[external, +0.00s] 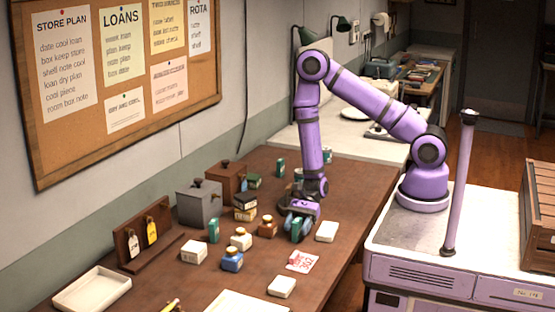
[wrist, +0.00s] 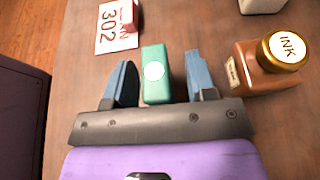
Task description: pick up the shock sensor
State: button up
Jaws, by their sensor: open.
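A green block with a white round spot (wrist: 156,88), which looks like the shock sensor, stands between the two blue fingers of my gripper (wrist: 158,75) in the wrist view. No readable label confirms what it is. My gripper is open, with a finger on each side of the block and a visible gap to each. In the external view my gripper (external: 299,222) is low over the table, and the green block (external: 296,232) shows partly behind the fingers. Similar green blocks stand at the left (external: 213,230) and at the back (external: 280,168).
A brown ink bottle (wrist: 262,68) stands right of my gripper in the wrist view. A red-and-white card (wrist: 117,25) lies beyond the left finger. White boxes (external: 327,232) and (external: 282,287) are nearby. A grey box (external: 199,205) stands further back. The table's right side is clear.

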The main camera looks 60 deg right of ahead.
aim_at(297, 220)
grip_shut()
jog(key=shift+r, duration=0.1)
jog(key=shift+r, duration=4.95)
